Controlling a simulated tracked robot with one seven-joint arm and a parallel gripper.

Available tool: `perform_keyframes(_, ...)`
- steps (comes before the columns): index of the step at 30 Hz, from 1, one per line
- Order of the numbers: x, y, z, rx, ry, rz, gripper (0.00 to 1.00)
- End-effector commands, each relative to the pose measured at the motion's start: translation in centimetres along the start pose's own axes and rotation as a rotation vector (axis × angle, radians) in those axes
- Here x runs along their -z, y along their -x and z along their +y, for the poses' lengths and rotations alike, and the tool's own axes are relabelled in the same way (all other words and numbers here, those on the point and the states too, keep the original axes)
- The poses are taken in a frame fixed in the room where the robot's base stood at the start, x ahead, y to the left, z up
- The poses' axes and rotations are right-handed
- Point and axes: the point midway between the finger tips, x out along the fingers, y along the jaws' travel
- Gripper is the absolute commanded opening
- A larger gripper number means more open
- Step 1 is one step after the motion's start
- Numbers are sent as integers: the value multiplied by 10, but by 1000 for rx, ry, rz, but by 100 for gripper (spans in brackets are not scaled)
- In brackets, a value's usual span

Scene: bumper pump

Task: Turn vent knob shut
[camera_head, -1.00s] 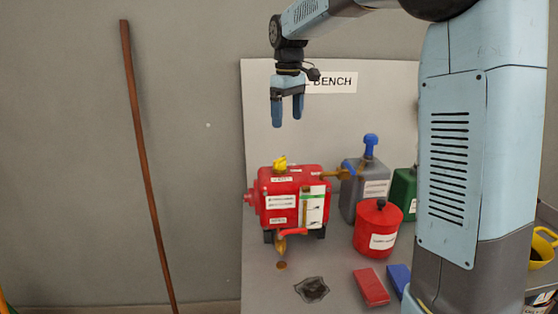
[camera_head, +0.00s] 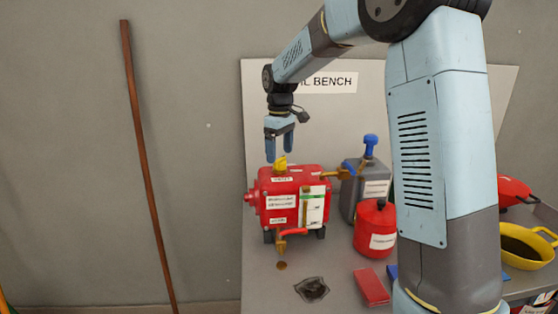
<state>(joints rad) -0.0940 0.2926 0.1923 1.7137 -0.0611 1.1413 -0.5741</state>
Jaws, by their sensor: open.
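A red tank (camera_head: 270,184) with white labels stands on the grey bench. On its top sits a small yellow knob (camera_head: 280,165), which looks like the vent knob. At its lower front is a brass tap with a red lever (camera_head: 292,232). My gripper (camera_head: 279,158) is open and empty, pointing down, with its fingertips at about the height of the yellow knob and close to it in this view. I cannot tell whether the fingers are around it, above it or behind it.
A grey can with a blue cap (camera_head: 369,145) and a red canister (camera_head: 376,228) stand to the right. A brass spout (camera_head: 338,173) sticks out from the tank's right side. A red block (camera_head: 371,287) and a dark patch (camera_head: 312,290) lie in front. A yellow pan (camera_head: 527,246) is far right.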

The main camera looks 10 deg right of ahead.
Motion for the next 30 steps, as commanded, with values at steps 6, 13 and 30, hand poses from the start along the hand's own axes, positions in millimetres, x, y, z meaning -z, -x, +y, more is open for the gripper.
perform_keyframes(6,0,-27,0,1,-1,-1,87)
perform_keyframes(13,0,-35,0,0,-1,1,87)
perform_keyframes(30,-1,-35,1,0,-2,1,54)
